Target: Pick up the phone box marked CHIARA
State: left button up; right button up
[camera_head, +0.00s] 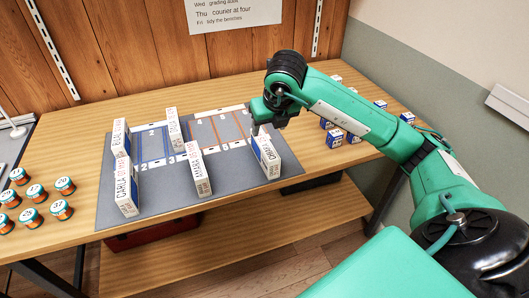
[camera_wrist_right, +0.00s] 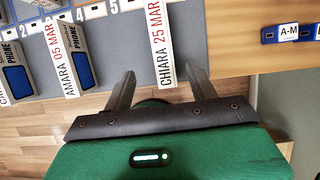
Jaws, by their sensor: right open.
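The phone box marked CHIARA 25 MAR (camera_wrist_right: 161,40) stands on edge on the grey mat. Its white spine faces up in the right wrist view. The white and blue box (camera_head: 267,156) at the mat's right end in the head view appears to be the same one. My right gripper (camera_head: 264,122) is at the far end of this box in the head view. In the right wrist view its two fingers (camera_wrist_right: 160,78) are apart, one on each side of the spine's near end, with nothing clamped between them. My left gripper is not in view.
Other upright boxes, including CARLA (camera_head: 125,190) and AMARA (camera_head: 198,170), stand on the mat (camera_head: 160,205). AMARA also shows in the right wrist view (camera_wrist_right: 64,62). Numbered jars (camera_head: 62,210) stand at left. Small blue and white blocks (camera_head: 334,138) stand at right.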

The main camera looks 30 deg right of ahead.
aim_at(265, 143)
jog(key=x, duration=0.8)
jog(key=shift+f, duration=0.2)
jog(key=x, duration=0.4)
jog(key=shift+w+d+f+p, duration=0.15)
jog(key=shift+d+p, duration=0.05)
jog(key=shift+p, duration=0.15)
jog(key=shift+w+f, duration=0.15)
jog(key=shift+f, duration=0.2)
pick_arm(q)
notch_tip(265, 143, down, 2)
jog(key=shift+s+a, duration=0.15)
pick_arm(e)
jog(key=shift+c, duration=0.5)
jog(key=c, duration=1.1)
jog(key=shift+c, duration=0.2)
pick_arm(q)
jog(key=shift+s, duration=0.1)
pick_arm(e)
jog(key=shift+r, duration=0.2)
